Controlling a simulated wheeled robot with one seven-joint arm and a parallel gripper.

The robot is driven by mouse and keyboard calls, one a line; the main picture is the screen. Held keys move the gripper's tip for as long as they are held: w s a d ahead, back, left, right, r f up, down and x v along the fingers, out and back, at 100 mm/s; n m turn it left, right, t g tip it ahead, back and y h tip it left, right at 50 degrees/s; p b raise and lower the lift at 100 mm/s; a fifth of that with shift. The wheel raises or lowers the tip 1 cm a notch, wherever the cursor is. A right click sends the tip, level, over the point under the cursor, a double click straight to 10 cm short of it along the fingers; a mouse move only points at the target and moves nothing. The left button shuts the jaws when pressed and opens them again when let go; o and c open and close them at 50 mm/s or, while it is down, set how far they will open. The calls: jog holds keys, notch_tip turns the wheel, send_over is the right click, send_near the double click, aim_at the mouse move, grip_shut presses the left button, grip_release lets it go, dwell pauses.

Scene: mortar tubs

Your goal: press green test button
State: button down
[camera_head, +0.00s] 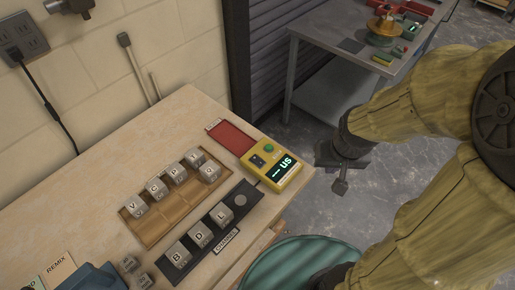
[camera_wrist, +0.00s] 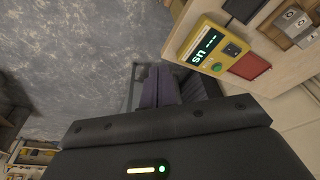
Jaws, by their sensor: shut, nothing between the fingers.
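The green test button (camera_head: 269,148) is a small round button on a yellow box (camera_head: 290,183). My gripper (camera_head: 340,186) is shut and empty. In the head view it is to the right of the box, past the bench edge and over the floor, apart from the button. In the wrist view the shut fingers (camera_wrist: 166,88) are in the middle. The yellow box (camera_wrist: 228,67) is to their upper right, and the green button (camera_wrist: 196,59) shows on its lower edge.
A red panel (camera_head: 231,137) lies beside the box. A wooden tray (camera_head: 150,234) and black rack (camera_head: 240,213) hold lettered cubes. A teal tub (camera_head: 300,262) stands in front of the bench. A grey table (camera_head: 335,40) is behind. Floor between is open.

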dwell(0.3)
jog(key=w+n+p, duration=0.5)
jog(key=w, duration=0.3)
jog(key=n+t+y+p, duration=0.1)
jog(key=n+y+p, duration=0.7)
jog(key=n+p, duration=0.7)
send_over(272, 148)
jog(key=b, duration=0.2)
notch_tip(272, 148, down, 5)
jog(key=n, duration=0.2)
jog(key=shift+f, duration=0.15)
notch_tip(272, 148, down, 8)
jog(key=b, duration=0.5)
jog(key=shift+b, duration=0.35)
jog(key=shift+f+b, duration=0.4)
jog(key=shift+f, duration=0.05)
